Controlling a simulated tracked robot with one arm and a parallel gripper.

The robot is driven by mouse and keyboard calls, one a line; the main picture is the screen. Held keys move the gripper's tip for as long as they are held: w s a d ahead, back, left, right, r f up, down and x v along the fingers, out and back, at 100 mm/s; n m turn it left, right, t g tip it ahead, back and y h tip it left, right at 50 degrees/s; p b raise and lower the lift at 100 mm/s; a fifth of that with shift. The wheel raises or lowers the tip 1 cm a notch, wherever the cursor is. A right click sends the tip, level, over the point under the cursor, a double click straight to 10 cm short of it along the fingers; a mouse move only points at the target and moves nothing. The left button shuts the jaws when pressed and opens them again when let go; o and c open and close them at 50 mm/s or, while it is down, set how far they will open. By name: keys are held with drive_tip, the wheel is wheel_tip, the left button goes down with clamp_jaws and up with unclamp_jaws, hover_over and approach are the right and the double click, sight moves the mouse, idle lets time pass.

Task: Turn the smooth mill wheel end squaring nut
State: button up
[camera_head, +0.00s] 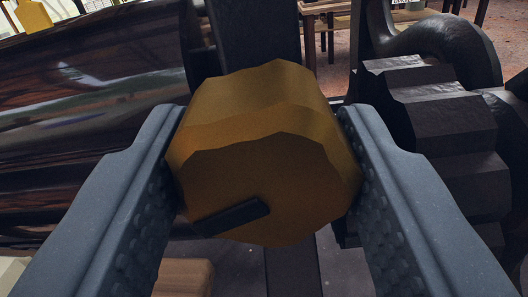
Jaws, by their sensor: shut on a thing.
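The nut (262,180) is a large golden-brown, many-sided block in the middle of the view. A short dark bar (231,216) lies across the lower left of its front face. My gripper (265,165) has one grey finger on each side of the nut, and the fingers press against its left and right sides. The inner faces of the fingers have round bumps. The back of the nut and what it sits on are hidden behind it.
A glossy dark roller (90,85) fills the left. A dark toothed gear (430,115) stands close on the right, near my right finger. A dark upright frame bar (255,35) rises behind the nut. Wooden furniture (325,15) stands on the floor at the back.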

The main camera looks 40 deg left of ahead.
drive_tip(key=o, duration=0.7)
drive_tip(key=shift+s+d, duration=0.1)
drive_tip(key=shift+d, duration=0.05)
drive_tip(key=shift+b+v, duration=0.6)
drive_tip(key=shift+v, duration=5.2)
drive_tip(key=shift+f, duration=0.15)
